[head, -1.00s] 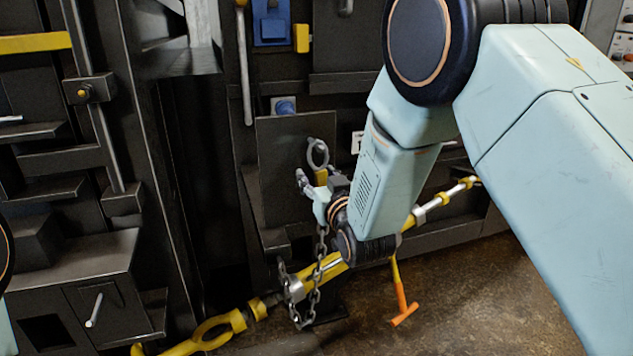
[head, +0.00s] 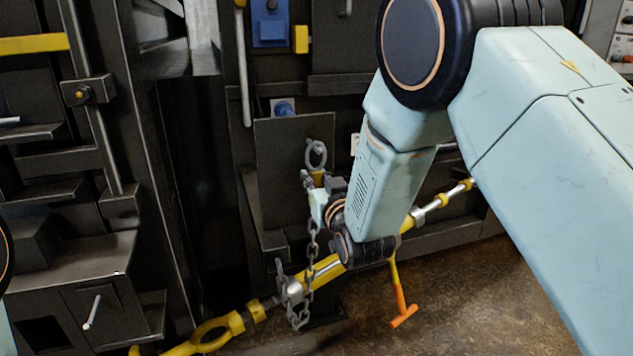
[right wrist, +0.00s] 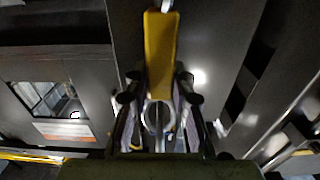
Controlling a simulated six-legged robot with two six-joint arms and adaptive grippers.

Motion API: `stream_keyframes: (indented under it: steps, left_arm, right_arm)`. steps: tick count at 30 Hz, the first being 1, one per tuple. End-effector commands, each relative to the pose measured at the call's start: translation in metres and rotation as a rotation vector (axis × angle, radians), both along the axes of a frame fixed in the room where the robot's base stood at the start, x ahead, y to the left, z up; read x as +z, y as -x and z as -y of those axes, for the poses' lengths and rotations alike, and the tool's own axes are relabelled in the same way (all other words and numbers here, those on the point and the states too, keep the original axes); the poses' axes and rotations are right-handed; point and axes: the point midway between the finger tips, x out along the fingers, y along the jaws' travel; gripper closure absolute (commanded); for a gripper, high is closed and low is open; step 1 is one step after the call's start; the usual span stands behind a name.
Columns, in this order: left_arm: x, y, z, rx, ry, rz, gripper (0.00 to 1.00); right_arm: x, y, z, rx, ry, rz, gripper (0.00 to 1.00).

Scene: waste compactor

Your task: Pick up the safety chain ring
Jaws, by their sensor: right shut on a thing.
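The safety chain ring (head: 316,154) is a grey metal ring in front of a dark upright plate, with a yellow piece just below it. My right gripper (head: 314,179) is at this yellow piece, shut on the ring assembly. In the right wrist view the ring (right wrist: 158,117) shows between my right fingers, with a long yellow piece (right wrist: 160,55) beyond it. The exact contact is partly hidden by the fingers. A grey chain (head: 313,240) hangs below the gripper and loops by a yellow bar. My left gripper is not in view.
The yellow bar (head: 322,270) runs slanting behind my right wrist, with a yellow loop handle (head: 210,335) at lower left. An orange-handled tool (head: 402,305) hangs below it. Dark machine panels (head: 280,180) stand close behind. Bare floor (head: 470,300) is at lower right.

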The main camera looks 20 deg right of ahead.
Motion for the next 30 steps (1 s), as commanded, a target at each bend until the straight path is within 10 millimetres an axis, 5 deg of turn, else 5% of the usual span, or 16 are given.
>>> stream_keyframes:
  steps: [8,13,23,30]
  left_arm:
    - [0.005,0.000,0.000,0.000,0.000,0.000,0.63]
    - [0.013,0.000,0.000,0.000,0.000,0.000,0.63]
    - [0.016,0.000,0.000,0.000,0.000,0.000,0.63]
    - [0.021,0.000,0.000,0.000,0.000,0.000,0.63]
  right_arm:
    - [0.015,0.000,0.000,0.000,0.000,0.002,1.00]
    - [0.042,0.000,0.000,0.000,0.000,0.005,1.00]
    - [0.036,0.054,0.001,0.001,0.002,-0.002,1.00]
    - [0.035,0.112,0.003,0.001,0.003,-0.003,1.00]
